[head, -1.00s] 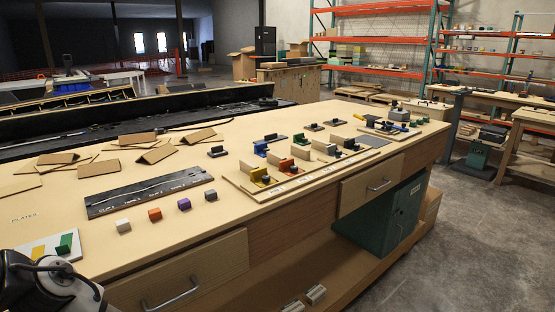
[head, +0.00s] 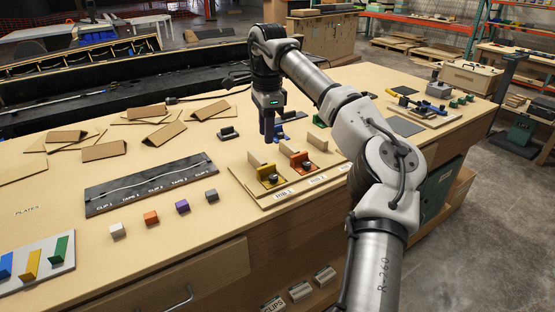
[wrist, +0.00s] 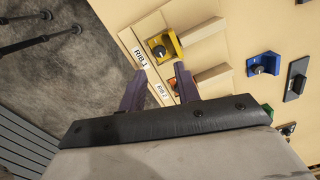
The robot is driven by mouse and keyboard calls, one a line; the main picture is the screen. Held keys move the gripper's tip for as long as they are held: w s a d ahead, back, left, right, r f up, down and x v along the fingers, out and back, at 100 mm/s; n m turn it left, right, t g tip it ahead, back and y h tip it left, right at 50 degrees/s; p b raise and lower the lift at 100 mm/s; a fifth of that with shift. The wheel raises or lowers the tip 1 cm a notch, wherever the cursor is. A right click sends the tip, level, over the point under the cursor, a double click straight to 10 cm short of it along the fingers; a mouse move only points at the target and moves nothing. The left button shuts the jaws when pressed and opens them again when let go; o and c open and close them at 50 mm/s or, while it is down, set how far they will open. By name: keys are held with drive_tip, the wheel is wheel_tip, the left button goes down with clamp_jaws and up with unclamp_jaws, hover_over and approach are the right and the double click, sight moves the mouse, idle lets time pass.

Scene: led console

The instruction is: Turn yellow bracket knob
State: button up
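The yellow bracket (head: 267,175) sits on the front left of the raised wooden board, with a small dark knob (head: 273,178) on it. The wrist view shows the bracket (wrist: 165,43) and its round dark knob (wrist: 158,52) just past my fingertips, near the "RIB 1" label. My gripper (head: 269,136) points down above the board, behind and above the yellow bracket, touching nothing that I can see. In the wrist view my gripper (wrist: 153,78) has its two fingers apart with nothing between them.
The orange bracket (head: 300,161) stands right of the yellow one, and wooden blocks stand behind both. A blue bracket (wrist: 264,64) is to one side in the wrist view. A dark clip tray (head: 150,183) and several small cubes lie to the left.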

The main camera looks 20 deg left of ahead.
drive_tip(key=d, duration=0.2)
drive_tip(key=p, duration=0.3)
approach(273, 177)
wheel_tip(273, 177, down, 8)
drive_tip(key=shift+a+f, duration=0.1)
drive_tip(key=shift+a, duration=0.05)
clamp_jaws()
